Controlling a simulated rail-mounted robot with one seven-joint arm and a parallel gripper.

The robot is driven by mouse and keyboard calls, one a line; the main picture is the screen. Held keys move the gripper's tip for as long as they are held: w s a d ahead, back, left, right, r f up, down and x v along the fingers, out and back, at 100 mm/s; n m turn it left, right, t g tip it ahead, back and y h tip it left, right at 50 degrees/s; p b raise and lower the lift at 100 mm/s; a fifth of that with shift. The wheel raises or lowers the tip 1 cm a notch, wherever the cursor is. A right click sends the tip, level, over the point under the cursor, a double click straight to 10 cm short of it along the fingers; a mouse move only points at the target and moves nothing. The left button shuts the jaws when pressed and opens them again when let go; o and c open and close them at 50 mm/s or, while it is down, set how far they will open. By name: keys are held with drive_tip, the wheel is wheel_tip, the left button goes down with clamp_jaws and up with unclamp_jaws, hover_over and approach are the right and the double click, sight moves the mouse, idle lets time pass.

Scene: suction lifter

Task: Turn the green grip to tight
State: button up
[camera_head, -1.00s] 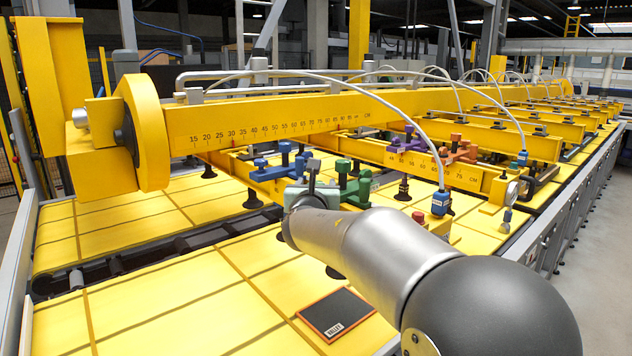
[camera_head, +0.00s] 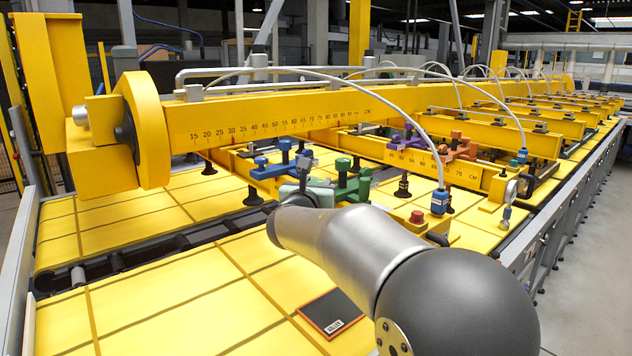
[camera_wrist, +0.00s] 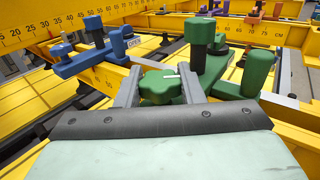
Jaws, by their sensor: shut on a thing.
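The green grip (camera_wrist: 160,88) is a lobed knob with a pale mark on its upper right, in the middle of the wrist view. My gripper (camera_wrist: 158,85) has one grey finger on each side of it and is shut on it. The green clamp (camera_wrist: 208,62), with its upright post, stands just behind and to the right; it also shows in the head view (camera_head: 365,185). In the head view my gripper (camera_head: 303,178) is beside the clamp's left side, and the grip itself is hidden or too small to make out.
A blue clamp (camera_wrist: 95,58) sits to the left on the yellow crossbeam. The long yellow beam (camera_head: 270,118) with a centimetre scale runs behind. Purple and orange clamps stand farther right. A dark framed plate (camera_head: 330,312) lies on the yellow bed, which is otherwise mostly clear in front.

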drive_tip(key=m+h, duration=0.1)
drive_tip(key=h, duration=0.1)
drive_tip(key=m+g+h+p, duration=0.1)
drive_tip(key=m+h, duration=0.1)
drive_tip(key=h, duration=0.1)
drive_tip(key=shift+a+g, duration=0.1)
drive_tip(key=shift+g, duration=0.2)
drive_tip(key=shift+m+g+h, duration=1.7)
drive_tip(key=shift+m+h, duration=0.4)
drive_tip(key=shift+h, duration=0.4)
drive_tip(key=shift+g, duration=0.3)
drive_tip(key=o, duration=1)
drive_tip(key=b+v, duration=0.2)
drive_tip(key=v, duration=0.6)
drive_tip(key=b+v, duration=0.2)
drive_tip(key=v, duration=0.7)
drive_tip(key=shift+s+a+f, duration=0.1)
drive_tip(key=shift+f, duration=0.1)
